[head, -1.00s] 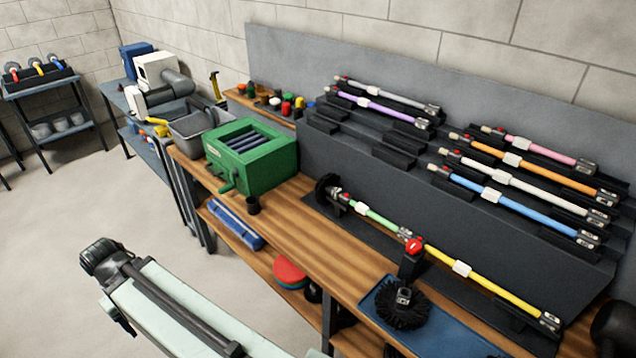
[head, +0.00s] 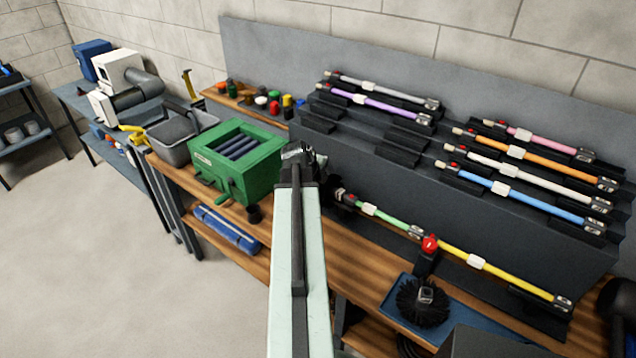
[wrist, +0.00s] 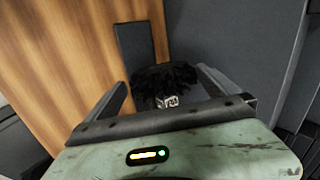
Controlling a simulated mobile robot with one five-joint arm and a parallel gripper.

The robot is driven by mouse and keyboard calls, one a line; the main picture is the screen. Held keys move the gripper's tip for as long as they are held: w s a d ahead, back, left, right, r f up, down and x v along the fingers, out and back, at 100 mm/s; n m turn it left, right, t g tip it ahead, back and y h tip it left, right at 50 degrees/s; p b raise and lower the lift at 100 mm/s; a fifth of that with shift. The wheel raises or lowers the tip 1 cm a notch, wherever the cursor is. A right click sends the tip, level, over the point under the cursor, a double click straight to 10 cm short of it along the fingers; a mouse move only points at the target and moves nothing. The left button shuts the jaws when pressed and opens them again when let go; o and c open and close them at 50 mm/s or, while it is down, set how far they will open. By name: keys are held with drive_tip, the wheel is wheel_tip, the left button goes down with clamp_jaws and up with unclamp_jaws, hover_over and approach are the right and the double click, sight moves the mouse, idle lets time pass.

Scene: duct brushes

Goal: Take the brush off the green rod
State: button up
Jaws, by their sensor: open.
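The green rod (head: 392,218) lies low along the front of the dark rack in the head view. The black brush (head: 343,197) is at its left end, partly hidden by my arm. In the wrist view a black bristly brush (wrist: 160,78) with a pale metal fitting (wrist: 168,102) sits ahead, between the lines of my two fingers. My gripper (wrist: 162,82) is open, one finger on each side, with nothing visibly clamped. The green rod does not show in the wrist view. In the head view my gripper's fingers cannot be made out.
A red-knobbed stand (head: 430,244) is at the rod's right end, beside the yellow rod (head: 500,270). Another black brush (head: 424,303) rests on a blue tray (head: 392,300). A green box (head: 238,165) stands left of my arm. Several coloured rods lie on the rack above.

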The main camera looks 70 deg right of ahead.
sight(329, 191)
drive_tip(key=shift+d+f, duration=0.1)
drive_tip(key=shift+f, duration=0.1)
drive_tip(key=b+x, duration=0.6)
drive_tip(key=x, duration=0.2)
drive_tip(key=shift+s+b, duration=0.1)
drive_tip(key=shift+b, duration=0.2)
drive_tip(key=shift+r, duration=0.2)
drive_tip(key=c, duration=1.2)
drive_tip(key=shift+w+d, duration=0.2)
drive_tip(key=shift+w, duration=0.6)
drive_tip(key=shift+w+d, duration=0.2)
drive_tip(key=shift+w, duration=0.6)
drive_tip(key=shift+w+d, duration=0.15)
drive_tip(key=shift+w, duration=0.7)
drive_tip(key=shift+c, duration=0.2)
wheel_tip(329, 191, up, 8)
drive_tip(key=w+p, duration=0.1)
drive_tip(key=p, duration=0.7)
drive_tip(key=shift+w, duration=0.25)
drive_tip(key=shift+d, duration=0.15)
